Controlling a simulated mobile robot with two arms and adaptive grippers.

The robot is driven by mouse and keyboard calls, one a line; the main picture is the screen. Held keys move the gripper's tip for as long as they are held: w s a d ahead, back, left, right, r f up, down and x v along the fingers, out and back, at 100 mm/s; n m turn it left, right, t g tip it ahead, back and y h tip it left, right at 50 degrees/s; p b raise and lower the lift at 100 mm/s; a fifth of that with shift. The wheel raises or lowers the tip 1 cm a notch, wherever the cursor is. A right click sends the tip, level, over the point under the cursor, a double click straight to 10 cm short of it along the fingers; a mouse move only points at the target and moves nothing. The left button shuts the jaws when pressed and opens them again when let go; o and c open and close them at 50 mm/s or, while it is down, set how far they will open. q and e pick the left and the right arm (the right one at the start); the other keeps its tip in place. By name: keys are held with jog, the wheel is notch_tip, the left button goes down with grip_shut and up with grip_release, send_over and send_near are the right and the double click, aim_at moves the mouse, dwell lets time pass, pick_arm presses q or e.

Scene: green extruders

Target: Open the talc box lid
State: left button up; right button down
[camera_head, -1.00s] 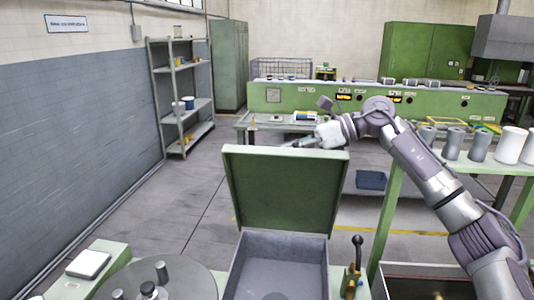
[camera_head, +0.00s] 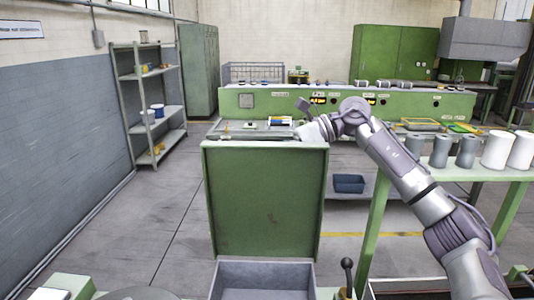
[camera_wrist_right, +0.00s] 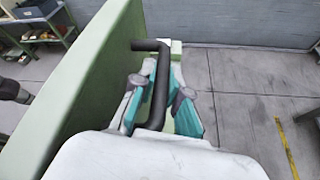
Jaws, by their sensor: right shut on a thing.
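The talc box lid (camera_head: 264,200) is a green panel standing raised, roughly upright, above the rear of the grey open box (camera_head: 262,278) in the head view. The box's inside shows at the bottom edge of that view. In the right wrist view the green lid (camera_wrist_right: 85,75) runs along the left, with a black bar handle (camera_wrist_right: 158,85) on its outer face. My right gripper (camera_wrist_right: 160,92) has its teal fingers shut around this handle. In the head view my right arm reaches to the lid's top right corner; its fingers are hidden behind the lid. My left gripper is not in view.
A black-knobbed lever (camera_head: 347,268) stands just right of the box. A green table (camera_head: 440,172) with grey and white cylinders is at the right. Open floor lies to the left, before a grey shelf (camera_head: 150,105).

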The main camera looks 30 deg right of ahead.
jog(key=c, duration=1.2)
grip_release()
jog(key=shift+d, duration=0.1)
jog(key=v, duration=1.2)
jog(key=shift+r, duration=0.1)
